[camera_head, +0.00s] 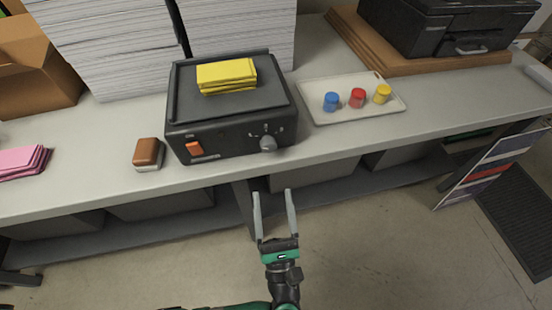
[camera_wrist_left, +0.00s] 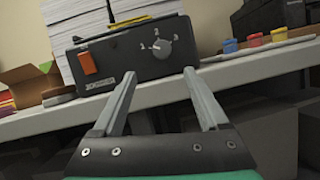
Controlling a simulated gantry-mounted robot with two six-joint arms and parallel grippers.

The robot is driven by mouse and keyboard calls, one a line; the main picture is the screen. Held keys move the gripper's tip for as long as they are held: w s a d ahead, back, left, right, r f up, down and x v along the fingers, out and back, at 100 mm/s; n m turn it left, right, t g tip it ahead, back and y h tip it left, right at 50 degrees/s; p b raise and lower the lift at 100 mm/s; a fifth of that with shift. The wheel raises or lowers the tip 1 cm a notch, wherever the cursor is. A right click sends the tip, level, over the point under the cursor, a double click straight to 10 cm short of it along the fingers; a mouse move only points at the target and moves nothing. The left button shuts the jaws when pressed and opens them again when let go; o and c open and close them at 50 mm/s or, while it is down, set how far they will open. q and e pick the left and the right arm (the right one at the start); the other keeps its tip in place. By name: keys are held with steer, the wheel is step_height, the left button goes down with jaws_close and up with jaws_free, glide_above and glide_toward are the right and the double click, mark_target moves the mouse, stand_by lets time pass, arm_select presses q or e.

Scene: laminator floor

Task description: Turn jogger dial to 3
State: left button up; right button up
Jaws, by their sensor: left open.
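The jogger (camera_head: 227,112) is a dark box on the table, with a stack of yellow sheets (camera_head: 226,75) on its top. Its grey dial (camera_head: 268,143) sits at the right of the front face, and an orange switch (camera_head: 194,148) sits at the left. In the left wrist view the dial (camera_wrist_left: 161,49) shows with the marks 1, 2 and 3 around it; its exact setting is hard to read. My left gripper (camera_head: 274,196) is open and empty, in front of the table edge and below the dial, touching nothing. My right gripper is not in view.
A white tray (camera_head: 318,116) with blue, red and yellow caps stands right of the jogger. A brown and white block (camera_head: 148,154) and pink sheets (camera_head: 22,161) lie to the left. Paper stacks (camera_head: 110,40) stand behind. The table's front edge (camera_head: 340,152) runs below the jogger.

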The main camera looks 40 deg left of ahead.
mark_target(269, 149)
arm_select(q)
steer(key=x, duration=1.1)
steer(key=shift+w+r, duration=0.3)
jaws_close()
